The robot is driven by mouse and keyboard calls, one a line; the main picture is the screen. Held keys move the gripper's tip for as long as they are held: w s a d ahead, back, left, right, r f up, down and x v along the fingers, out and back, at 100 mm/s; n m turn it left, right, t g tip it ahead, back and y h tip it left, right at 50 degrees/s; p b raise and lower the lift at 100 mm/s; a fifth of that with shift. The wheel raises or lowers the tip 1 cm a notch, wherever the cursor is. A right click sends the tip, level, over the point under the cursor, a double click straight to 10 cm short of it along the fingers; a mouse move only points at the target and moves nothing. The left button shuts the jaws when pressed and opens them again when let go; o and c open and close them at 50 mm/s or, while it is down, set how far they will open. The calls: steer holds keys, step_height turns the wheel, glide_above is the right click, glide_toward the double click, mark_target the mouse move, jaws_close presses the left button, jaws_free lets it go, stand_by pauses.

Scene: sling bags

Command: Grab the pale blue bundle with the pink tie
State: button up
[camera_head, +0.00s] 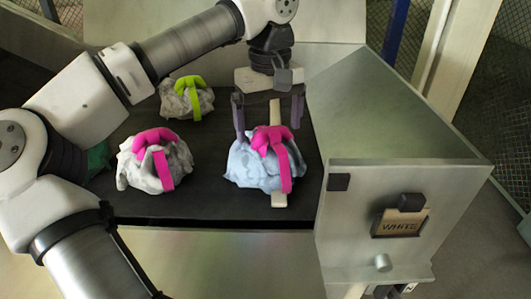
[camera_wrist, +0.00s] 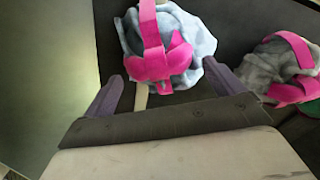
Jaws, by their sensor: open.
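The pale blue bundle (camera_head: 252,168) with a pink tie (camera_head: 272,143) sits on the dark surface at the right in the head view. It also shows at the top middle of the wrist view (camera_wrist: 196,38), its pink tie (camera_wrist: 157,60) facing the camera. My gripper (camera_head: 268,118) is above and behind the bundle, with its fingers spread and pointing down. In the wrist view the open fingers (camera_wrist: 165,88) stand either side of the near edge of the bundle, and nothing is between them. Whether a finger touches the bundle I cannot tell.
A white-grey bundle with a pink tie (camera_head: 150,178) lies to the left; a greyish bundle with a green tie (camera_head: 186,104) lies behind it. A metal housing (camera_head: 400,150) borders the dark surface (camera_head: 215,208) on the right. A pale strip (camera_head: 279,200) runs beneath the blue bundle.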

steer(key=shift+c, duration=0.2)
steer(key=c, duration=1.7)
steer(key=shift+r, duration=0.1)
